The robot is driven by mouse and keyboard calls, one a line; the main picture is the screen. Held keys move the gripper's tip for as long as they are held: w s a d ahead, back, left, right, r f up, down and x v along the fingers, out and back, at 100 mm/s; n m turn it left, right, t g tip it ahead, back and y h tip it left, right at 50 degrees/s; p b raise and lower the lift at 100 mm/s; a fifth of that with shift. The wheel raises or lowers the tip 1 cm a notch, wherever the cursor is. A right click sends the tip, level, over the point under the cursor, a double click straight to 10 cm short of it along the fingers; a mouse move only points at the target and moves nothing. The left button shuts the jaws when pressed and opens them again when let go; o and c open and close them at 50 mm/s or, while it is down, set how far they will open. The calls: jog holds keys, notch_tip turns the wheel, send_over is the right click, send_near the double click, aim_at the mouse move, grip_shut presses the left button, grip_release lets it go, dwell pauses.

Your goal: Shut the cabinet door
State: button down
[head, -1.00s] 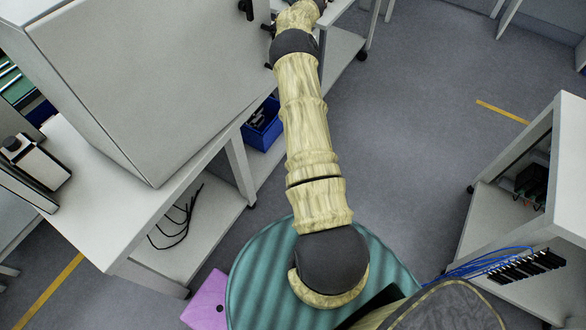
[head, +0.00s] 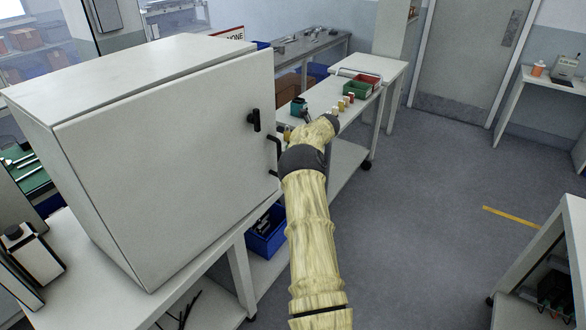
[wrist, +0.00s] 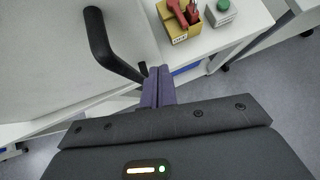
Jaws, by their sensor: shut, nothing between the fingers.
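The white cabinet (head: 100,75) stands on a white bench at the left of the head view. Its door (head: 165,170) faces me, with a black latch (head: 254,121) and a black bar handle (head: 274,155) near its right edge. The door's right side seems to stand a little out from the body, so it looks slightly ajar. In the wrist view my gripper (wrist: 158,74) has its purple fingers shut together and empty, just right of the black bar handle (wrist: 108,48). I cannot tell whether they touch it. In the head view my arm hides the gripper.
A blue bin (head: 266,235) sits on the shelf below. Behind the arm, a white bench carries a green bin (head: 357,89) and small items. A white shelf unit (head: 550,250) stands at the lower right. The grey floor (head: 420,190) between is open.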

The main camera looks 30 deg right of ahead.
jog(key=w+d+b+v, duration=0.1)
jog(key=b+v, duration=0.1)
jog(key=v, duration=0.7)
jog(key=a+r+m+t+h, duration=0.45)
jog(key=a+r+m, duration=0.55)
jog(key=m, duration=1)
jog(key=s+a+f+m+g+y, duration=0.1)
jog(key=s+a+f+m+g, duration=0.2)
jog(key=s+a, duration=0.7)
jog(key=s+a+f+m+g+y, duration=0.1)
jog(key=s+a+f+m+g, duration=0.3)
jog(key=s+a+f+m, duration=0.3)
jog(key=s+a+f+m+g+y, duration=0.1)
jog(key=s+a+f+m+g, duration=0.2)
jog(key=s+a, duration=1)
jog(key=s+f+m, duration=0.2)
jog(key=m, duration=0.3)
jog(key=shift+s+g, duration=0.35)
jog(key=shift+s, duration=0.05)
